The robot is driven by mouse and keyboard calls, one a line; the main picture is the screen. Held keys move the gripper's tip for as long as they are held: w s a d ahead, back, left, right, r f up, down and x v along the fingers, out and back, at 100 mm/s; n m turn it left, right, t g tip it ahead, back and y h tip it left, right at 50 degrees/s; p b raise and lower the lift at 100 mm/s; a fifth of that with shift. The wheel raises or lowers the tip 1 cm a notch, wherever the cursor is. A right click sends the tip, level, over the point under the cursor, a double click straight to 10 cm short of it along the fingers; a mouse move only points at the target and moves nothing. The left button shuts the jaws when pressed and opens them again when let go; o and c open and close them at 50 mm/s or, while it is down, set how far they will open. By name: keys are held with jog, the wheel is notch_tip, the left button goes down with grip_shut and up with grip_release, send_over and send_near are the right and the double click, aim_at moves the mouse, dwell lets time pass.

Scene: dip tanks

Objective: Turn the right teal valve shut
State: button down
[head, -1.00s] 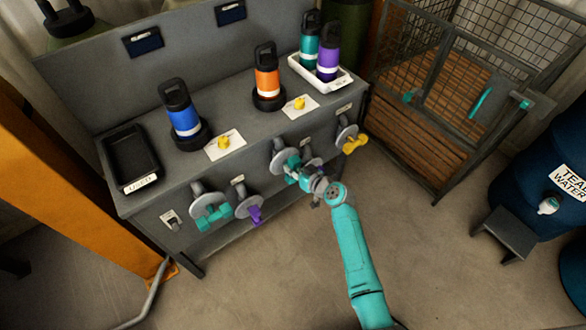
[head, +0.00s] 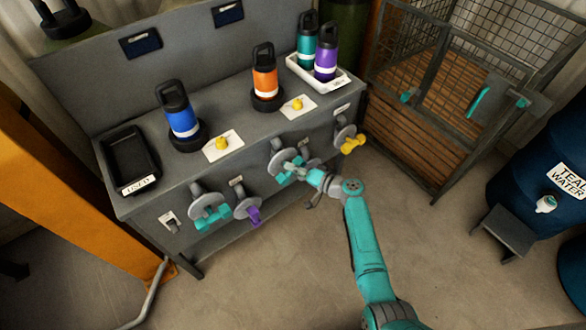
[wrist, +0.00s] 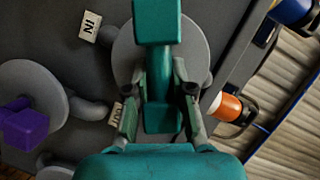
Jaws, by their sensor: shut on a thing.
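The right teal valve (head: 285,177) is on the front of the grey bench, right of centre, with a round grey disc behind its bar handle. My gripper (head: 303,173) reaches it from the lower right. In the wrist view the teal handle (wrist: 158,22) runs up the picture, with one end beyond the fingers. The fingers of my gripper (wrist: 160,108) are on both sides of its near part and closed on it. The valve's centre and the exact finger contact are partly hidden.
Left along the bench front are the left teal valve (head: 210,212) and a purple valve (head: 253,215). A yellow valve (head: 353,143) is close on the right. Bottles stand on top. A wire cage (head: 430,110) and a blue barrel (head: 545,175) stand to the right. The floor in front is clear.

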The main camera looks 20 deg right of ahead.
jog(key=m+y, duration=0.1)
jog(key=m, duration=0.1)
jog(key=m+t, duration=0.1)
jog(key=m, duration=0.1)
jog(key=shift+f+y, duration=0.2)
jog(key=shift+y, duration=0.2)
jog(key=shift+m, duration=0.4)
jog(key=c, duration=1)
grip_release()
jog(key=v, duration=1.2)
jog(key=shift+f, duration=0.15)
